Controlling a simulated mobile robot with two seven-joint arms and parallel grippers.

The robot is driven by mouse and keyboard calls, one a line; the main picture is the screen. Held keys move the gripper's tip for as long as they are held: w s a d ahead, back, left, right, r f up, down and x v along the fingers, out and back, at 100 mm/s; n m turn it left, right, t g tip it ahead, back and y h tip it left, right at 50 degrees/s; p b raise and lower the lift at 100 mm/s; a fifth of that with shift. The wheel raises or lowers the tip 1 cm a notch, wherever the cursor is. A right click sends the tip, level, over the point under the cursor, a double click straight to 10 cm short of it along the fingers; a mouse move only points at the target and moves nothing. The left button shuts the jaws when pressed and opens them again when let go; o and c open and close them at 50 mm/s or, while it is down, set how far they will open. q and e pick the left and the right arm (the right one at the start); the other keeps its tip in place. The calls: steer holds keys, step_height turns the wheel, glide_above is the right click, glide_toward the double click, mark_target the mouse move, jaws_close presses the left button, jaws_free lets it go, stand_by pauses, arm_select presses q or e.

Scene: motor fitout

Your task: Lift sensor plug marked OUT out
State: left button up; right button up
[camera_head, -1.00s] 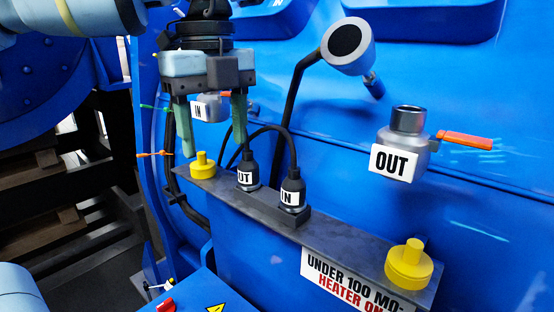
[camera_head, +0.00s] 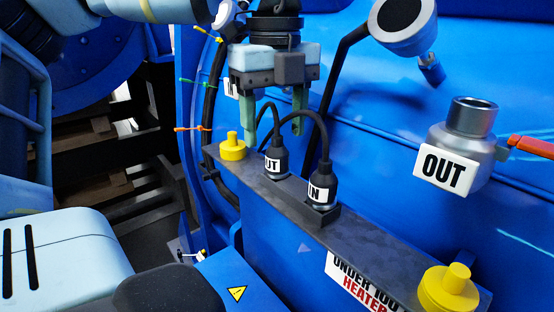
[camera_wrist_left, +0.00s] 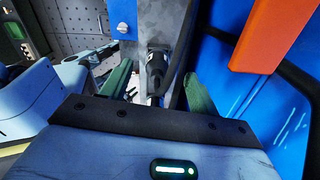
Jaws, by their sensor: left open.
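The plug marked OUT (camera_head: 276,158) is black with a white label and stands upright in the grey metal bar (camera_head: 255,182). A black cable arches from its top. My left gripper (camera_head: 276,138) is open, its green fingers pointing down above the OUT plug, one to each side of it in the picture. In the left wrist view a dark plug (camera_wrist_left: 157,66) shows between the open fingers; its label cannot be read there. I cannot tell whether a finger touches the cable. My right gripper is not in view.
The IN plug (camera_head: 319,186) stands close beside on the right. Yellow caps stand on the bar at the left (camera_head: 233,149) and right (camera_head: 449,290). A valve labelled OUT (camera_head: 455,150) is at the right. A lamp-like head (camera_head: 401,22) hangs above. An orange piece (camera_wrist_left: 270,35) is near the wrist.

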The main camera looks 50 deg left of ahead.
arm_select(q)
steer(key=f, duration=0.5)
steer(key=shift+s+d+p, duration=0.15)
steer(key=shift+d+p, duration=0.15)
steer(key=shift+p, duration=0.1)
steer(key=shift+r, duration=0.1)
steer(key=c, duration=1.1)
steer(key=shift+r+b, duration=0.35)
steer(key=shift+r, duration=4.65)
